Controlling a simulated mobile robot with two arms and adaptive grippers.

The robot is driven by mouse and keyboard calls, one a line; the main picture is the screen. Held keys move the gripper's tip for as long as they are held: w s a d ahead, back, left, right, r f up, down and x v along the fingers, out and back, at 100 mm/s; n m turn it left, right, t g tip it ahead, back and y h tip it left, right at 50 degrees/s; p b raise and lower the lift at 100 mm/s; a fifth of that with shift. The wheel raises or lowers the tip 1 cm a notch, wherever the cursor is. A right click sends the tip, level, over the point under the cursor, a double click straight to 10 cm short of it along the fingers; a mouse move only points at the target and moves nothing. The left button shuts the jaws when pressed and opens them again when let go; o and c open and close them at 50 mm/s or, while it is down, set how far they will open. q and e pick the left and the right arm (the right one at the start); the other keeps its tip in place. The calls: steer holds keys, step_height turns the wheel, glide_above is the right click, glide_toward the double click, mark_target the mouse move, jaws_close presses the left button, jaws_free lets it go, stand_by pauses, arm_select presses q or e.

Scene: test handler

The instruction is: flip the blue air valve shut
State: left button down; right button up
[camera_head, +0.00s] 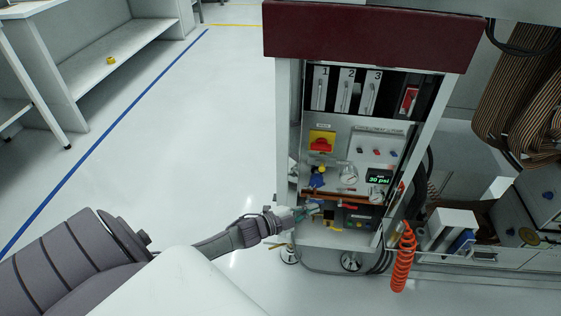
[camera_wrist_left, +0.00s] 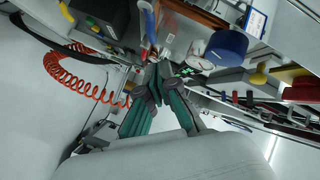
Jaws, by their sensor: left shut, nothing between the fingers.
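My left gripper (camera_head: 303,212) is at the lower left of the machine's front panel, just below the copper pipe (camera_head: 345,194). In the left wrist view its green-padded fingers (camera_wrist_left: 158,78) are shut and empty. A blue part (camera_head: 317,180) sits on the panel just above the gripper in the head view. In the left wrist view a large round blue knob (camera_wrist_left: 227,45) is up and right of the fingertips, apart from them. A thin blue piece (camera_wrist_left: 149,22) shows above the fingertips. I cannot tell which is the valve handle, nor its position. My right gripper is not in view.
A display (camera_head: 378,176) reads 30 psi. A red and yellow switch (camera_head: 322,142) is above, with a round gauge (camera_head: 348,173) beside the blue part. A coiled orange hose (camera_head: 403,258) hangs at the right. The floor to the left is clear.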

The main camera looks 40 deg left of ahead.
arm_select(q)
steer(key=f+p+v, duration=0.1)
steer(key=v, duration=0.9)
steer(key=shift+s+r, duration=0.25)
steer(key=shift+s, duration=0.05)
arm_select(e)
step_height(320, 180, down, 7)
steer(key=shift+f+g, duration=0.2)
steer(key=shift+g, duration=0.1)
